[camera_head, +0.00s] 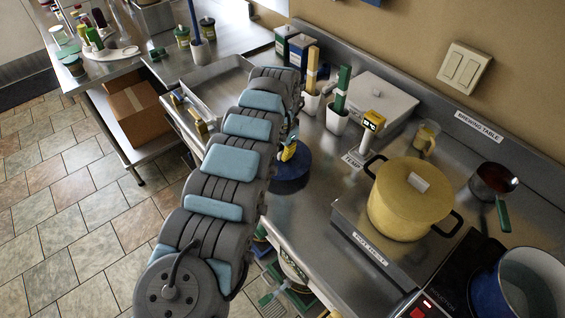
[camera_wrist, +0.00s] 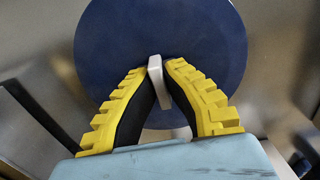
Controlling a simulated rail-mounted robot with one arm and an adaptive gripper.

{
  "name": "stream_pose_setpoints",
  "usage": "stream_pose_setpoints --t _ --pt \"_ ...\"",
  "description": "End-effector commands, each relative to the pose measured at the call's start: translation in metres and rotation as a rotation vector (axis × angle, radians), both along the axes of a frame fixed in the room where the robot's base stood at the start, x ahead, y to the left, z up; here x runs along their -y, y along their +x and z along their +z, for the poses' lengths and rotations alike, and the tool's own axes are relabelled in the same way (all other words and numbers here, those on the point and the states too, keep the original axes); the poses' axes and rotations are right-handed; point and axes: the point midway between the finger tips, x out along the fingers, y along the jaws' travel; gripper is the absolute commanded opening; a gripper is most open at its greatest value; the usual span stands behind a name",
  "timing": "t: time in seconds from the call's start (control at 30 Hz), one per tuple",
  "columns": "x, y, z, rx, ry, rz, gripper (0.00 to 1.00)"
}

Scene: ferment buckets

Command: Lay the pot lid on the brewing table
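A round dark blue pot lid (camera_wrist: 205,35) with a white handle (camera_wrist: 156,75) fills the upper middle of the wrist view. My gripper (camera_wrist: 160,70) has its yellow-and-black fingers closed in on the handle, one on each side. In the head view the lid (camera_head: 291,181) shows below my gripper (camera_head: 288,152), over the steel brewing table (camera_head: 310,210) near its front edge. My arm hides part of the lid. I cannot tell whether the lid touches the tabletop. A "BREWING TABLE" label (camera_head: 478,126) is on the back ledge.
A yellow lidded pot (camera_head: 405,205) stands right of the lid. An open blue pot (camera_head: 520,285) is at the lower right, near a red-filled saucepan (camera_head: 493,180). White cups with coloured handles (camera_head: 337,120) and a pale box (camera_head: 375,100) stand behind. Bare steel lies between lid and yellow pot.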

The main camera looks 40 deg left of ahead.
Motion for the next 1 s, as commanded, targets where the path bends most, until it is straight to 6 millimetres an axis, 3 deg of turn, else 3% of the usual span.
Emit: stream_pose_setpoints --t 0.03,0.17,0.63,0.73,1.0 --pt "-0.001 -0.001 -0.015 0.001 0.000 0.002 0.00" --pt "-0.004 -0.003 -0.029 0.000 0.001 0.005 0.00" --pt "-0.004 -0.003 -0.033 -0.002 0.000 0.006 0.00" --pt "-0.004 -0.003 -0.032 -0.002 0.000 0.006 0.30" --pt "-0.004 -0.003 -0.033 -0.002 -0.001 0.006 0.33"
